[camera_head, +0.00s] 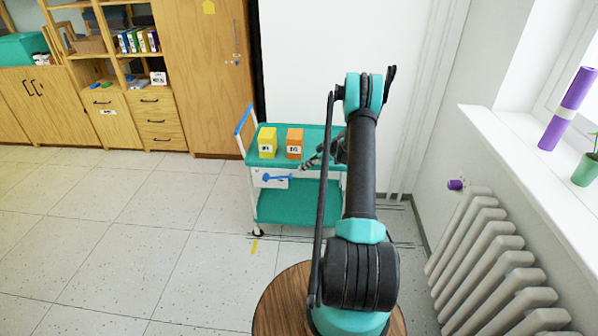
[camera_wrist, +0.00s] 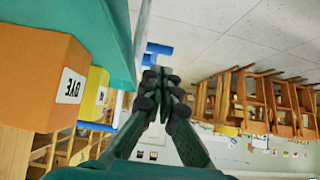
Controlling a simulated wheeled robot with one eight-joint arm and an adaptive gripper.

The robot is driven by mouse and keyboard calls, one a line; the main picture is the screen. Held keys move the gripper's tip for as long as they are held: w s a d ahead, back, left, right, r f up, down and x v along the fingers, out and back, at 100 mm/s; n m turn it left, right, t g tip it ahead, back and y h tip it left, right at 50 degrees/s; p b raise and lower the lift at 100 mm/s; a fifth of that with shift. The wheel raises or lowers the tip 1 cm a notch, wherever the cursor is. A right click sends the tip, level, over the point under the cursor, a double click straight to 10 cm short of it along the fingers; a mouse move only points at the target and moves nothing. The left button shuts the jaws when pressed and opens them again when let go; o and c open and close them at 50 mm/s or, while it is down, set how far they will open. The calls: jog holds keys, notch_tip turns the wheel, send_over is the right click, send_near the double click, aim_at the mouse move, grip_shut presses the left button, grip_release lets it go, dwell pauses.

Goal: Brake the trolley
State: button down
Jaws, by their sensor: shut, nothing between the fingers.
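The trolley (camera_head: 300,207) stands against the white wall, with teal shelves, a white frame and a blue push handle (camera_head: 243,119) at its left end. A blue lever (camera_head: 275,178) on a white plate sits on its near side, below the top shelf. My gripper (camera_head: 309,164) is at the near edge of the top shelf, right of the lever and apart from it; my arm partly hides the trolley's right side. In the wrist view my gripper (camera_wrist: 159,92) is shut and empty. Blue parts (camera_wrist: 158,48) show just beyond the fingertips; I cannot tell if they touch.
A yellow box (camera_head: 268,142) and an orange box (camera_head: 294,143) stand on the top shelf close to my gripper. A round wooden table (camera_head: 272,306) is in front, a radiator (camera_head: 487,262) at right. Wooden cabinets (camera_head: 205,75) stand at left. The floor left of the trolley is clear.

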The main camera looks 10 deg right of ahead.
jog(key=s+d+r, duration=0.1)
jog(key=s+d, duration=0.1)
jog(key=d, duration=0.4)
jog(key=shift+r, duration=0.15)
jog(key=shift+r, duration=0.1)
jog(key=s+a+r+m+h, duration=0.2)
jog(key=s+a+r+m, duration=0.2)
jog(key=s+a+r, duration=0.35)
jog(key=s+a+r+m+h, duration=0.3)
jog(key=s+a+r, duration=0.1)
jog(key=s+r, duration=0.5)
jog(key=s+a+r+m+t+h, duration=0.1)
jog(key=s+m+h, duration=0.3)
jog(key=s, duration=2.2)
jog(key=a+m, duration=0.1)
jog(key=m, duration=0.2)
jog(key=shift+s+r+h, duration=0.2)
jog(key=shift+s+h, duration=0.1)
